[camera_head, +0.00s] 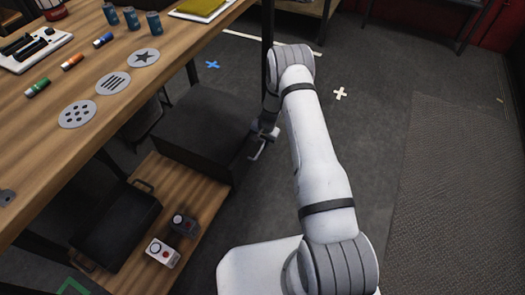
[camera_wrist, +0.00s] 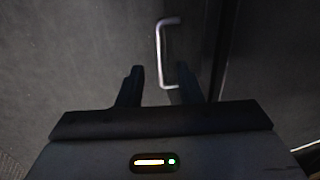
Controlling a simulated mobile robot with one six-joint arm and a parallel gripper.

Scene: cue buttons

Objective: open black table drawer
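The black table drawer (camera_head: 205,115) is under the wooden table in the head view. Its metal handle (camera_head: 258,150) faces right, towards my arm. My gripper (camera_head: 264,132) is at this handle, partly hidden by my arm. In the wrist view, my gripper (camera_wrist: 160,88) has its two dark fingers apart. The silver handle (camera_wrist: 160,40) stands just beyond them, and its near end reaches between the fingertips, close to the right finger. I cannot tell whether they touch. The drawer front is dark in the wrist view.
A wooden lower shelf (camera_head: 190,190) holds a black case (camera_head: 115,225) and two small boxes with red buttons (camera_head: 163,252). The tabletop (camera_head: 150,45) carries grey symbol discs, markers, blue cans and a yellow book. Grey floor (camera_head: 400,60) to the right is clear.

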